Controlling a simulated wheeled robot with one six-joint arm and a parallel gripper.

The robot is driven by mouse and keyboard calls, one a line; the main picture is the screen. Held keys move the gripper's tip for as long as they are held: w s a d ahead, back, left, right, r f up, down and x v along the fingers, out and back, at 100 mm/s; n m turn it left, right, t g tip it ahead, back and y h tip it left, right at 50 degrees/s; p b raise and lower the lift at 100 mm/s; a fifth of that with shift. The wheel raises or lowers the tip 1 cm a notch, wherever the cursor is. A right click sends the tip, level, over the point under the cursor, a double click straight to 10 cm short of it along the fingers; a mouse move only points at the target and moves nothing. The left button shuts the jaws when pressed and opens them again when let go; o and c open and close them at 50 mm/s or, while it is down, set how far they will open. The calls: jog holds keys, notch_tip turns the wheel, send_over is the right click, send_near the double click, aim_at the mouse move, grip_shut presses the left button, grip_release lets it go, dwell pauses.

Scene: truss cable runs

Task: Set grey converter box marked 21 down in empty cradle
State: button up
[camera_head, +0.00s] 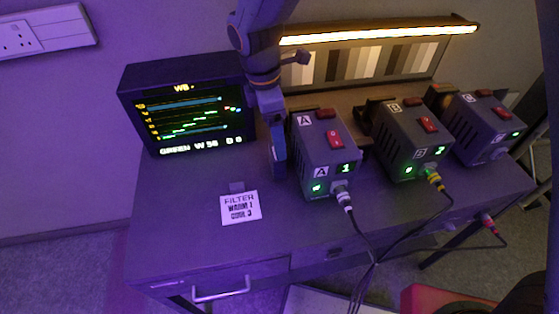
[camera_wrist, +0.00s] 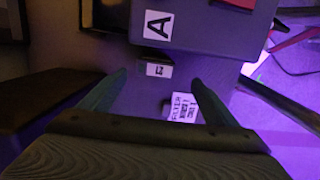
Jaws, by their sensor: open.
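I see no box marked 21 and cannot make out an empty cradle. Three grey boxes stand in a row on the desk: box A (camera_head: 325,150), box B (camera_head: 412,140) and box C (camera_head: 484,128). Each has a red switch on top; green displays show on their fronts. My gripper (camera_head: 279,165) points down just left of box A. In the wrist view my gripper (camera_wrist: 155,88) is open, its two fingers apart with nothing between them. Box A (camera_wrist: 215,35) shows beyond the fingers; I cannot tell whether they touch it.
A monitor (camera_head: 188,110) stands on the desk's left. A white filter card (camera_head: 240,207) lies in front of my gripper. Cables (camera_head: 372,240) hang from A and B over the front edge; a loose pink plug (camera_head: 488,222) is at right. A lit lamp bar (camera_head: 380,35) is behind.

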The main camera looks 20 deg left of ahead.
aim_at(279, 169)
jog(key=shift+w+f, duration=0.3)
jog(key=shift+f, duration=0.3)
jog(key=shift+w+d+f+p, duration=0.15)
jog(key=shift+f+p, duration=0.45)
jog(key=shift+f, duration=1.3)
jog(key=shift+w+a+f+p, duration=0.1)
jog(key=shift+f+p, duration=0.45)
jog(key=shift+f, duration=1.35)
jog(key=shift+c, duration=0.2)
jog(key=c, duration=1.4)
jog(key=shift+r, duration=0.2)
